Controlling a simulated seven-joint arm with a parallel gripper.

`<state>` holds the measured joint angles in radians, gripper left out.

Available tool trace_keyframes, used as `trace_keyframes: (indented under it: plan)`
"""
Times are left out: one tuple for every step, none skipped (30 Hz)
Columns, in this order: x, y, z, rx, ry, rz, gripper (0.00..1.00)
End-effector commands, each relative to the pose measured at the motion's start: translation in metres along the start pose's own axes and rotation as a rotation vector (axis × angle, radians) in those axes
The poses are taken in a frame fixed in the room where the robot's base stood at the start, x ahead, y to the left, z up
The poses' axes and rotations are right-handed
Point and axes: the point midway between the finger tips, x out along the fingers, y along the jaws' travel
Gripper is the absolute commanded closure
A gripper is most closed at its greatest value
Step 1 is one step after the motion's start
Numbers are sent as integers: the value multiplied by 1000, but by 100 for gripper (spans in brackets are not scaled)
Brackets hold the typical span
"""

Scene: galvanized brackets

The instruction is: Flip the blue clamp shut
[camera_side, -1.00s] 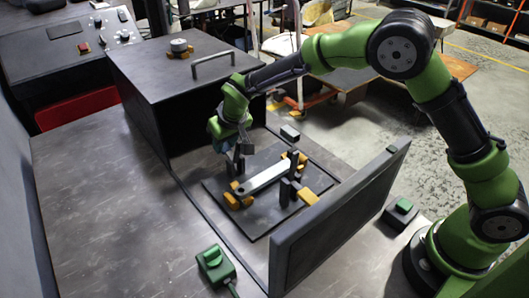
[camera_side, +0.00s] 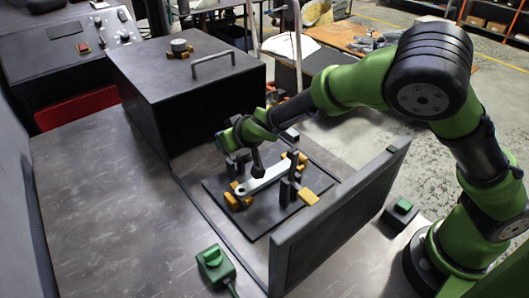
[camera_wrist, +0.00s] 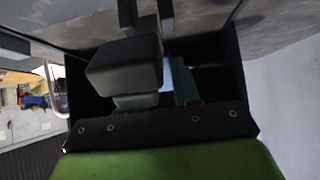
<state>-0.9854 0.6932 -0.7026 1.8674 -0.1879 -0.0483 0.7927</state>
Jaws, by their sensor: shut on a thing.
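A bright metal bracket bar (camera_side: 264,179) lies across a dark fixture plate (camera_side: 253,227). Yellow-orange clamp parts sit near both bar ends, one at the lower left (camera_side: 238,201) and one at the right (camera_side: 308,196). Dark uprights stand beside the bar. No clamp shows clearly as blue. My gripper (camera_side: 257,168) is low over the far side of the bar, tilted, near its left-middle part. In the wrist view its dark fingers (camera_wrist: 147,14) are at the top edge. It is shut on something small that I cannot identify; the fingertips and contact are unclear.
A dark box with a handle (camera_side: 212,62) stands behind the fixture. An upright dark panel (camera_side: 335,225) borders its near right side. The left tabletop (camera_side: 105,200) is clear.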

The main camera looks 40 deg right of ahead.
Motion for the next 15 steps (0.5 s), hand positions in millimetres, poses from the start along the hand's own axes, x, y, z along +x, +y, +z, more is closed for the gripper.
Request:
trace_keyframes:
  plan:
    - [0,0,-2,3,3,0,100]
    - [0,0,-2,3,3,0,100]
    - [0,0,-2,3,3,0,100]
    - [0,0,-2,3,3,0,100]
    - [0,0,-2,3,3,0,100]
    - [0,0,-2,2,3,0,100]
    - [0,0,-2,2,3,0,100]
    - [0,0,-2,2,3,0,100]
    - [0,0,-2,2,3,0,62]
    - [0,0,-2,2,3,0,58]
    - [0,0,-2,2,3,0,53]
    - [0,0,-1,2,2,0,47]
    - [0,0,-1,1,2,0,43]
    - [0,0,-1,1,2,0,43]
    - [0,0,-1,1,2,0,43]
